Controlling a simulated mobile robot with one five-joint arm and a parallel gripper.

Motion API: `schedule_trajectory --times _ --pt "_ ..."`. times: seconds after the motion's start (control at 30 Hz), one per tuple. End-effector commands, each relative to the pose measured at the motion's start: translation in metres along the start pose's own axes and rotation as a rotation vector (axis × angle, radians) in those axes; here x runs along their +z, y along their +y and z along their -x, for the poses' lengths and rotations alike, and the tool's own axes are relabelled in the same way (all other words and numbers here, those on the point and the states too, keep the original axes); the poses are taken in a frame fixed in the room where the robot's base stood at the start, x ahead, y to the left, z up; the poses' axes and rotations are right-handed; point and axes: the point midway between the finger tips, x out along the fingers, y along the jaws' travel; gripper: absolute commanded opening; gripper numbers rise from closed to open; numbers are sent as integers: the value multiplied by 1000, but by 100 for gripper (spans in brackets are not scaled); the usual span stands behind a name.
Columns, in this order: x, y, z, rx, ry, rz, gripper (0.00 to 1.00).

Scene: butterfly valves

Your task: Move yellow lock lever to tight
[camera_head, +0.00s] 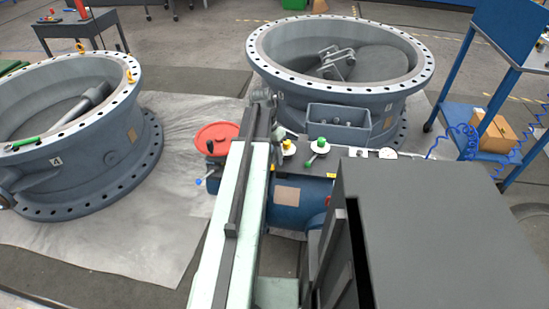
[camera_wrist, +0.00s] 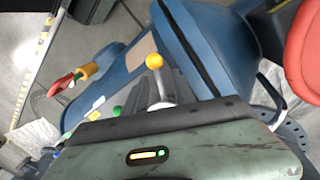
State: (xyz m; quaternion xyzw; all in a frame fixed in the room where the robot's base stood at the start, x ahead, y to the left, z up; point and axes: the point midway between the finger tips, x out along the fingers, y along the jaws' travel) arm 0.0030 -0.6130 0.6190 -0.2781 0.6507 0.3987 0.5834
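A yellow ball knob on a short metal lever (camera_wrist: 154,61) stands up near the middle of the wrist view, by the blue machine (camera_wrist: 215,45). In the head view, a yellow knob (camera_head: 287,146) sits over a white disc on the machine's top, just right of my arm. The grey end of my arm (camera_head: 262,96) shows beyond the machine in the head view. A dark-edged green body fills the bottom of the wrist view and hides the lever's foot. I see no contact with the yellow knob.
A green knob (camera_head: 322,143) stands right of the yellow one, and a red handwheel (camera_head: 216,138) left of my arm. Large flanged valves stand at left (camera_head: 75,155) and behind (camera_head: 345,95). A red-and-yellow handle (camera_wrist: 72,80) shows in the wrist view.

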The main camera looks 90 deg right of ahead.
Motion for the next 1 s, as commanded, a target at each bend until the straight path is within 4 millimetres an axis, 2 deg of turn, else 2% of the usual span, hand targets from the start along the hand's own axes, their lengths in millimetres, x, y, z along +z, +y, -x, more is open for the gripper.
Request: schedule_trajectory --times 0.17,0.4,0.53,1.0 --pt "0 1 16 0 0 1 32" --pt "0 1 60 0 0 1 32" --pt "0 0 78 0 1 1 32" --pt "0 0 78 0 0 -1 32"
